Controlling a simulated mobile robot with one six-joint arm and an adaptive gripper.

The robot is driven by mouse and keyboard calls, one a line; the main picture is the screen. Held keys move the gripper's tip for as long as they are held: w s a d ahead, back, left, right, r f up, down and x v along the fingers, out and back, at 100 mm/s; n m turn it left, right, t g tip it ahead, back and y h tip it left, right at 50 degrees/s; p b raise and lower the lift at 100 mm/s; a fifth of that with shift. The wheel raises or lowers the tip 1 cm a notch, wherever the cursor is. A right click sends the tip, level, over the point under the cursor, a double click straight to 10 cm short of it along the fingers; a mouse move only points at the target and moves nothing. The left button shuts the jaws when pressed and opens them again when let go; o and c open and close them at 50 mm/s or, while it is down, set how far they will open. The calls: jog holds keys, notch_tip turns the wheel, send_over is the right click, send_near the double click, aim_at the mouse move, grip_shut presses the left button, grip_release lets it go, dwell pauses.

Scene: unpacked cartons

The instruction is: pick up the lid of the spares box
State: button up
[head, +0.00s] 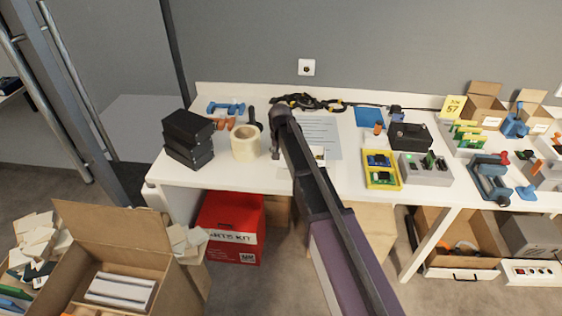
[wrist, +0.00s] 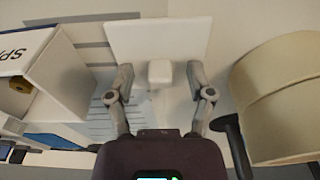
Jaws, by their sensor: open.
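The lid (wrist: 185,38) is a flat white square plate with a small white knob (wrist: 160,72), seen in the wrist view. My gripper (wrist: 160,77) is open, with one finger on each side of the knob and a visible gap on both sides. The white spares box (wrist: 75,75), with part of its lettering showing, stands open at the left of the wrist view with a brownish round item inside. In the head view my arm hides most of the box and lid area, and my fingertips cannot be made out clearly.
Black boxes (head: 188,135) are stacked farther left. A yellow tray (head: 382,180) and a grey block (head: 427,172) stand right of my arm.

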dwell(0.3)
grip_shut()
jog(key=shift+r, duration=0.2)
notch_tip(320, 180, up, 4)
jog(key=p, duration=0.4)
jog(key=shift+f, duration=0.2)
jog(key=s+d, duration=0.3)
jog(key=s, duration=0.4)
jog(key=s+d+r+p, duration=0.1)
jog(key=s+d, duration=0.2)
jog(key=s, duration=0.4)
jog(key=shift+s+d, duration=0.3)
jog(key=shift+s, duration=0.05)
